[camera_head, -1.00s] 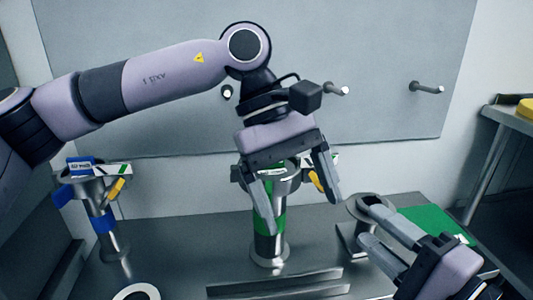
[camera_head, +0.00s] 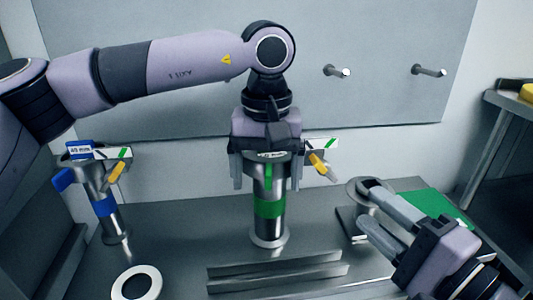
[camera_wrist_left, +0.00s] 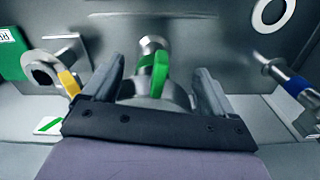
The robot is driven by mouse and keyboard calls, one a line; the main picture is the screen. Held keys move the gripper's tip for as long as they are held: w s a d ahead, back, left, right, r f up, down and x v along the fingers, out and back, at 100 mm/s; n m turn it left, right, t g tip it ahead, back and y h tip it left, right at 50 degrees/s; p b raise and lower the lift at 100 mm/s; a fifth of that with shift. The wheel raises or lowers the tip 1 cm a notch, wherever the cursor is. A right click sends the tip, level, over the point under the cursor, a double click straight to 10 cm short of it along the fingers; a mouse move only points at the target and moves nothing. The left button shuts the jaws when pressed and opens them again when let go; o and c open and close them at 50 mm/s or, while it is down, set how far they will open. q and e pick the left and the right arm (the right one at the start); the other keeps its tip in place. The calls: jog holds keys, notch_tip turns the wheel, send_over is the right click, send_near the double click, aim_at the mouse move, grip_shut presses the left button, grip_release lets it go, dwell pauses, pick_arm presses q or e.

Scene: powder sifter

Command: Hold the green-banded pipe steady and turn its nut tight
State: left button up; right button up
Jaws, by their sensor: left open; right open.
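The green-banded pipe (camera_head: 269,208) stands upright on the bench in the middle of the head view, on a round base. My left gripper (camera_head: 266,182) points down over its top, open, with one finger on each side of the upper part. In the left wrist view a green part (camera_wrist_left: 158,74) of it shows between the two spread fingers (camera_wrist_left: 160,80). I cannot tell whether the fingers touch it. A yellow lever (camera_head: 322,166) sticks out to the right of the pipe's top. I cannot make out the nut clearly. My right gripper (camera_head: 366,204) is open at the lower right, its fingertips near a metal ring stand (camera_head: 361,188).
A blue-banded pipe (camera_head: 104,206) with its own yellow lever stands at the left. A white ring (camera_head: 136,283) lies at the front left. Metal rails (camera_head: 275,272) lie in front of the green-banded pipe. A green panel (camera_head: 437,207) lies at the right. Pegs (camera_head: 337,71) stick out of the back wall.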

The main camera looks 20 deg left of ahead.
pick_arm(q)
jog(key=shift+f, duration=0.35)
grip_shut()
dwell(1.2)
